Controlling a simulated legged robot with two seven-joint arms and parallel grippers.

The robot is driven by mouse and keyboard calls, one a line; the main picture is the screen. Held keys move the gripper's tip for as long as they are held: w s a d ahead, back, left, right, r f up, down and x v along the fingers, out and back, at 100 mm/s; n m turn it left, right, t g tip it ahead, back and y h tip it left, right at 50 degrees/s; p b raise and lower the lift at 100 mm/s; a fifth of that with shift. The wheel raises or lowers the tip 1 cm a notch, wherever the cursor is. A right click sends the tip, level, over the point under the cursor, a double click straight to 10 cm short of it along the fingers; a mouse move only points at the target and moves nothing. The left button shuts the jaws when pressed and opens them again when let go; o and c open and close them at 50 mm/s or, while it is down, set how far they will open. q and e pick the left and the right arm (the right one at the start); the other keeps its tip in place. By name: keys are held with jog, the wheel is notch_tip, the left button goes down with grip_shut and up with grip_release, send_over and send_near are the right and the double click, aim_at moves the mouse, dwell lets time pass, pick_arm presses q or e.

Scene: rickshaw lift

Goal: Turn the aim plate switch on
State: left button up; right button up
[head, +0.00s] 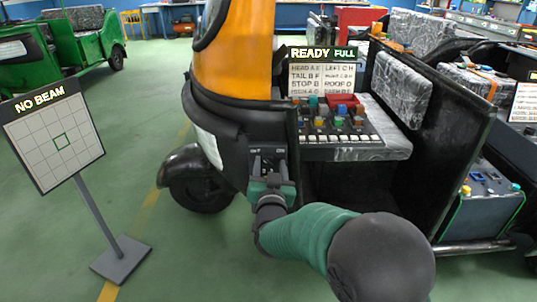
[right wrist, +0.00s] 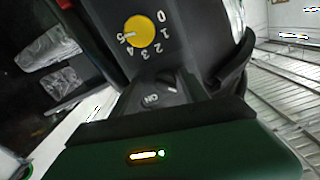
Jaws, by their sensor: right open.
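My right arm reaches to a dark panel (head: 254,153) on the front of the orange and black rickshaw. My right gripper (head: 270,172) is open at this panel and covers part of it. In the right wrist view a small dark switch (right wrist: 167,84) shows beside an "ON" label, close to the gripper. Whether the gripper touches it cannot be told. My left gripper is out of view.
A yellow dial (right wrist: 139,32) numbered 0 to 5 sits beside the switch. A "READY FULL" board (head: 323,70) and a console of coloured switches (head: 335,120) stand inside the rickshaw (head: 235,60). A green rickshaw (head: 85,40) is at the back left. The green floor between plate and rickshaw is clear.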

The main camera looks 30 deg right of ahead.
jog(key=shift+w+r, duration=0.1)
jog(key=shift+a+r, duration=0.35)
jog(key=shift+a, duration=0.35)
jog(key=shift+c, duration=1.5)
jog(key=shift+d+f, duration=0.15)
jog(key=shift+d, duration=0.35)
jog(key=c, duration=0.7)
grip_shut()
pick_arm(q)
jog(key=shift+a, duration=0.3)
pick_arm(e)
jog(key=shift+a, duration=0.2)
